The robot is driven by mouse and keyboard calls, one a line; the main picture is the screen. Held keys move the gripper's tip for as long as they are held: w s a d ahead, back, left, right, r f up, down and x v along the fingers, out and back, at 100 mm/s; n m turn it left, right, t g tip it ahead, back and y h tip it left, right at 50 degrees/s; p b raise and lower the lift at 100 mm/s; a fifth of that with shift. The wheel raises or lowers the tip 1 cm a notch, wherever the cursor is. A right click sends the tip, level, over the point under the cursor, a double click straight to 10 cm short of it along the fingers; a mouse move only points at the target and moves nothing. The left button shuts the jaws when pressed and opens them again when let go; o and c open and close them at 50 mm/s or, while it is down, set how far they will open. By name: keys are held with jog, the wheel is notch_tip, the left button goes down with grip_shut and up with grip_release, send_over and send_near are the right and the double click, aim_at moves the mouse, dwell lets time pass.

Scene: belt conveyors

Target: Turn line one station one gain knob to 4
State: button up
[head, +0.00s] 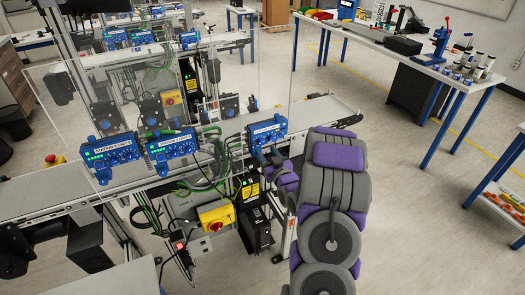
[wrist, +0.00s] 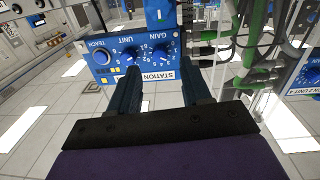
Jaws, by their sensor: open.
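A blue station box (wrist: 112,68) stands in front of my gripper in the wrist view. Its face carries labels TEACH, UNIT and GAIN. The gain knob (wrist: 163,51) is at the right of the face, with a ring of numbers; its exact setting is too small to read. The unit knob (wrist: 129,55) is to its left. The label reads STATION, its number hidden by the right finger. My gripper (wrist: 160,77) is open, its fingers apart below the gain knob, nothing between them. In the head view the box (head: 266,131) is just beyond my arm's end.
Two more blue station boxes (head: 171,145) (head: 110,152) sit to the left behind a clear panel. Green cables (head: 207,150) hang beside the box. A yellow box with a red switch (head: 216,214) is below. A workbench (head: 385,42) stands at the back right.

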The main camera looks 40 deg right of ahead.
aim_at(261, 144)
jog(key=x, duration=0.3)
jog(key=shift+w+d, duration=0.3)
jog(key=shift+w, duration=0.55)
jog(key=shift+c, duration=0.4)
grip_shut()
